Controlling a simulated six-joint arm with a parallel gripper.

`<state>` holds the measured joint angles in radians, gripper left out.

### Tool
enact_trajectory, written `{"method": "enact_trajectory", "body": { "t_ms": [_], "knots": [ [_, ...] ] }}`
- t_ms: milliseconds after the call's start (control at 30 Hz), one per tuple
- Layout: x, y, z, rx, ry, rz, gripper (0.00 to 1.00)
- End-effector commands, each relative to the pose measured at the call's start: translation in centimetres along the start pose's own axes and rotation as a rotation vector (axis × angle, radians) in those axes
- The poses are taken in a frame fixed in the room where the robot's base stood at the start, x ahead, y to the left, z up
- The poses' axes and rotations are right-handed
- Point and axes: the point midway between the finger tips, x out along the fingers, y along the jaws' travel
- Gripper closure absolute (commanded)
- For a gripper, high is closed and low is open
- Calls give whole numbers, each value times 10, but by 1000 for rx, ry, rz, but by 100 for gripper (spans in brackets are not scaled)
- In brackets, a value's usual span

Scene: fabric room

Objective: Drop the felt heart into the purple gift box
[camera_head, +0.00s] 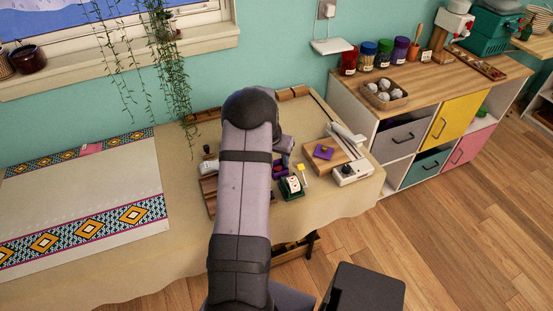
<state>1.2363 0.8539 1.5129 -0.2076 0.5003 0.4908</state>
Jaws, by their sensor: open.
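My arm fills the middle of the head view and bends down over the table. My gripper (283,147) is mostly hidden behind it; only a small part shows at the arm's right side, and its fingertips cannot be made out. Dark purple shapes (279,171) show just below that part; I cannot tell whether one is the gift box. A flat purple piece (322,152) with a small yellow-orange mark lies on a wooden board. I cannot make out the felt heart for sure. Nothing is seen held.
A green holder with a white, red-marked face (292,186) stands near my arm. A white device (352,173) sits by the wooden board (332,165). A patterned runner (85,205) covers the table's left. Jars and a basket (383,95) stand on the right cabinet.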

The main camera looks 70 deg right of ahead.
Motion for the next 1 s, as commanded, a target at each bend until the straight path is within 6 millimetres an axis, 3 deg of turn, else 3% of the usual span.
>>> {"method": "enact_trajectory", "body": {
  "t_ms": [600,1000],
  "knots": [
    [-65,-1,0,-1,2,-1,58],
    [-73,-3,2,-8,-1,-2,58]
  ]
}}
